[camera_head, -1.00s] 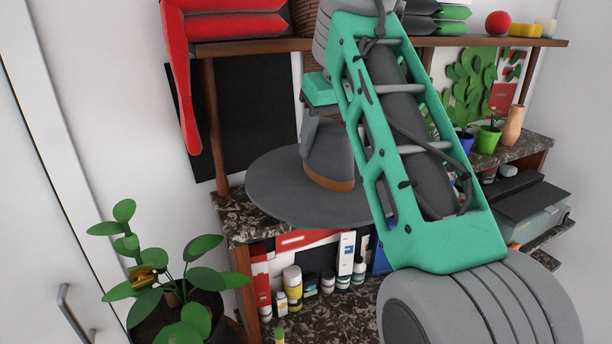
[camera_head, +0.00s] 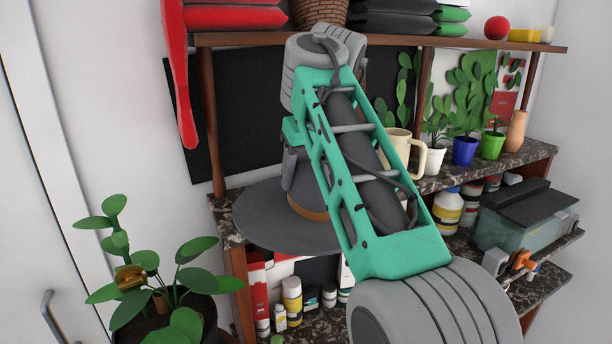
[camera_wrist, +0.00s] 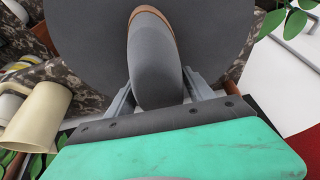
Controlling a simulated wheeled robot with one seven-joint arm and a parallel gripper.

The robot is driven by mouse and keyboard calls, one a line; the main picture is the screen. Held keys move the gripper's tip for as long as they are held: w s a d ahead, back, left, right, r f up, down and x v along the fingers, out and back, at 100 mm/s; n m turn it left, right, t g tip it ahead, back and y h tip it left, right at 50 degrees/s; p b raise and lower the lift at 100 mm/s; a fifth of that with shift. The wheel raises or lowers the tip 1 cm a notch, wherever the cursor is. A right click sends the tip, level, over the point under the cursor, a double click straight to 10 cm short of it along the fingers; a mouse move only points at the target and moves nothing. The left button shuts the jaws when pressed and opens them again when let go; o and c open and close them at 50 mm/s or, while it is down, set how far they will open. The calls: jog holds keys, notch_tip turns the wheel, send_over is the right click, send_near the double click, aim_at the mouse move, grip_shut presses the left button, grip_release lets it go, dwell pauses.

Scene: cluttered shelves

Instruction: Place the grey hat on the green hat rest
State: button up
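The grey hat (camera_head: 262,216) has a wide brim and an orange-brown band. In the head view it is at the shelf's front left, its brim jutting past the edge; my arm hides its right part. My gripper (camera_wrist: 158,84) has one finger on each side of the hat's crown in the wrist view, closed against it. The hat also fills the top of the wrist view (camera_wrist: 85,32). Whether the hat touches the shelf cannot be told. I cannot make out a green hat rest in either view.
A potted plant (camera_head: 190,283) stands at lower left. A cream mug (camera_head: 408,155) and small pots stand on the marble shelf (camera_head: 448,178), right of the hat. Bottles (camera_head: 292,300) fill the lower shelf. A wooden shelf (camera_head: 400,42) runs above; a red cloth-like item (camera_head: 183,90) hangs at left.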

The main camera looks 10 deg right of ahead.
jog(key=o, duration=0.3)
jog(key=shift+o, duration=0.2)
jog(key=shift+r+p, duration=0.4)
jog(key=p+v, duration=0.4)
jog(key=v, duration=0.7)
jog(key=shift+s+d+r+p, duration=0.1)
jog(key=shift+s+r+p, duration=0.15)
jog(key=shift+p, duration=0.1)
jog(key=shift+f, duration=0.1)
